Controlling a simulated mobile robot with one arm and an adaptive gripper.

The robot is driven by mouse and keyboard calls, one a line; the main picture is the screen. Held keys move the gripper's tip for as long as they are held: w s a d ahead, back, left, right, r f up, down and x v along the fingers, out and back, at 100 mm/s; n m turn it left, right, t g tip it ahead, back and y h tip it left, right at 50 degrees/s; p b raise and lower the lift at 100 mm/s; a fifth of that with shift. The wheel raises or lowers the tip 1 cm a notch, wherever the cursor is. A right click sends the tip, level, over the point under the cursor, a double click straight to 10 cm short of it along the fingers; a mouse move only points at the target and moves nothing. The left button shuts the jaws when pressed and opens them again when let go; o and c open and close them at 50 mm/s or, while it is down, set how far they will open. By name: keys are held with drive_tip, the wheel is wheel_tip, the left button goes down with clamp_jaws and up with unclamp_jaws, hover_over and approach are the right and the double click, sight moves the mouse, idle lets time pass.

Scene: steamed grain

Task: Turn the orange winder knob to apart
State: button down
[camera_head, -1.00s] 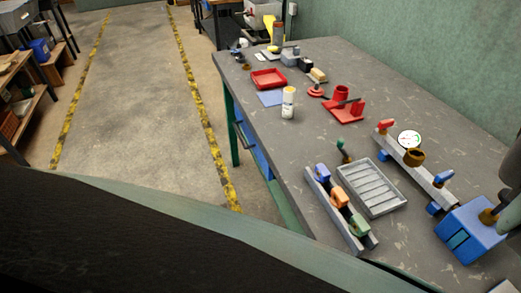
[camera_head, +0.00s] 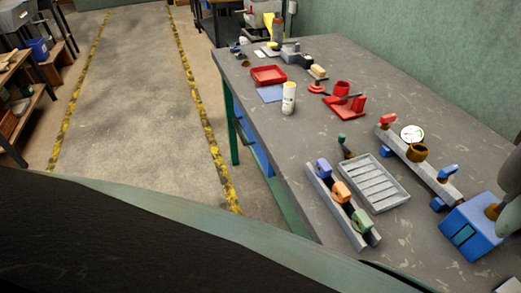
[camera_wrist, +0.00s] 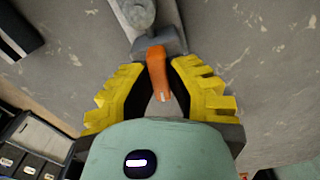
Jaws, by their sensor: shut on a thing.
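The orange winder knob (camera_wrist: 157,72) is a lever-like piece with a small pale mark at its near end, in the middle of the wrist view. Its far end meets a grey fitting (camera_wrist: 172,42) with a rounded grey part beyond it. My gripper (camera_wrist: 160,75) has yellow, stepped fingers with dark inner faces. One finger stands on each side of the knob, and the gripper is shut on it. The fingers hide part of the knob's sides. I cannot clearly pick out my gripper or this knob in the head view.
In the head view the grey workbench (camera_head: 300,138) holds a rail with blue, orange and green pieces (camera_head: 341,190), a slotted grey tray (camera_head: 372,182), a gauge fixture (camera_head: 412,133), a blue block (camera_head: 470,228), a white bottle (camera_head: 288,98) and a red tray (camera_head: 268,75).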

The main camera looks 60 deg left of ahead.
drive_tip(key=shift+w+n, duration=0.1)
drive_tip(key=shift+n, duration=1)
drive_tip(key=c, duration=0.9)
unclamp_jaws()
drive_tip(key=shift+c, duration=0.2)
wheel_tip(320, 180, up, 12)
